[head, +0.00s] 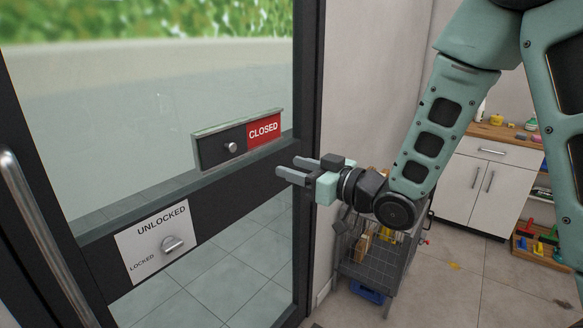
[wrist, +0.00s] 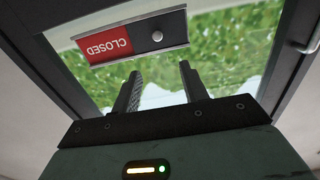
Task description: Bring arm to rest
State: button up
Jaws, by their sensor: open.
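My gripper (head: 290,168) is open and empty in the head view, in front of the glass door at its right side. Its fingers point left toward the door, just below and right of the sliding sign (head: 221,148), which shows a red CLOSED panel. In the wrist view my two fingers (wrist: 158,80) stand apart with nothing between them. The sign (wrist: 130,37) appears upside down beyond them there, with its round knob. My arm reaches down from the upper right and is bent at the wrist.
A lock plate (head: 155,240) marked UNLOCKED and LOCKED has a knob on the door below the sign. A door handle (head: 40,235) stands at the left. A wire cart (head: 380,255) stands behind my wrist. A white cabinet (head: 483,185) is at the right; open floor lies before it.

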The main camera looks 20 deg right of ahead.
jog(key=s+a+f+g+h, duration=0.5)
jog(key=s+f+g, duration=0.1)
jog(key=s, duration=0.2)
jog(key=s+f+g+h, duration=0.2)
jog(key=s+g+h, duration=0.3)
jog(key=s, duration=1.6)
jog(key=g, duration=0.3)
jog(key=shift+s+d+n+g, duration=0.3)
jog(key=shift+s, duration=0.05)
